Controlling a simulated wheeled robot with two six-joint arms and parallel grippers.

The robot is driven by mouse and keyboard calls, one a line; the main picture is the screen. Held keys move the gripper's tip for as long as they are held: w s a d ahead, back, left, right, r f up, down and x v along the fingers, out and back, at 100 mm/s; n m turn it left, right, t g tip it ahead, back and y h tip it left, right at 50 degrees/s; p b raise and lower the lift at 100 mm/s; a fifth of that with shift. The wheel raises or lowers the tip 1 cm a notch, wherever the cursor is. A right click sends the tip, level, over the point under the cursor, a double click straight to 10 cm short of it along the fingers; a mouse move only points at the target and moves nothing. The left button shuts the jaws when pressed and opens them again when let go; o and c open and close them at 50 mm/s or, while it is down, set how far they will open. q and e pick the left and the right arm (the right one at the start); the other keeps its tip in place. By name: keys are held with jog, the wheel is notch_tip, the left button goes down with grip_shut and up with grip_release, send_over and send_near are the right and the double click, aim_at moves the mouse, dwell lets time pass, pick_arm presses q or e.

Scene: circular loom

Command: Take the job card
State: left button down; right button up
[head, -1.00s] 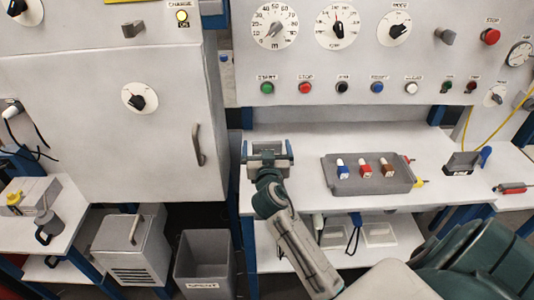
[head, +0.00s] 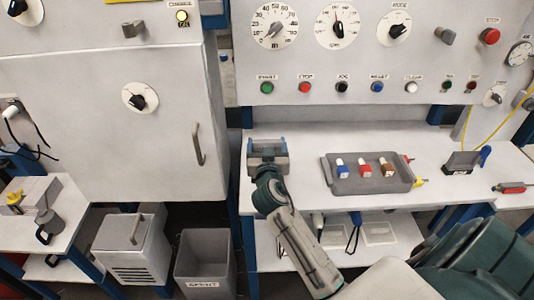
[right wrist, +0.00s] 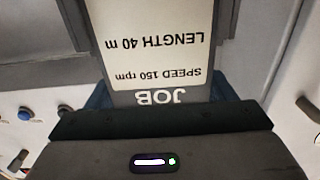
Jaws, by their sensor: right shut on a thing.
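The job card (right wrist: 157,40) fills the upper middle of the right wrist view. It is white with a grey band and shows upside down, reading JOB, SPEED 150 rpm and LENGTH 40 m. My right gripper (head: 267,150) is at the left end of the worktop, shut on the card's JOB end. In the right wrist view blue parts show on both sides of that end, behind my dark gripper body. In the head view the card cannot be told apart from the gripper. My left gripper is not in view.
On the worktop (head: 310,143) a grey tray (head: 340,188) with blue, red and brown labelled pieces lies right of my gripper. A small dark holder (head: 462,163) stands further right. The panel (head: 330,65) with dials and buttons rises behind. A large grey cabinet (head: 105,130) stands to the left.

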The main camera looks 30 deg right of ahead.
jog(key=shift+r, duration=0.5)
notch_tip(320, 180, up, 6)
jog(key=p, duration=0.4)
jog(key=shift+r+p, duration=0.2)
jog(key=shift+p, duration=0.15)
jog(key=shift+f, duration=0.1)
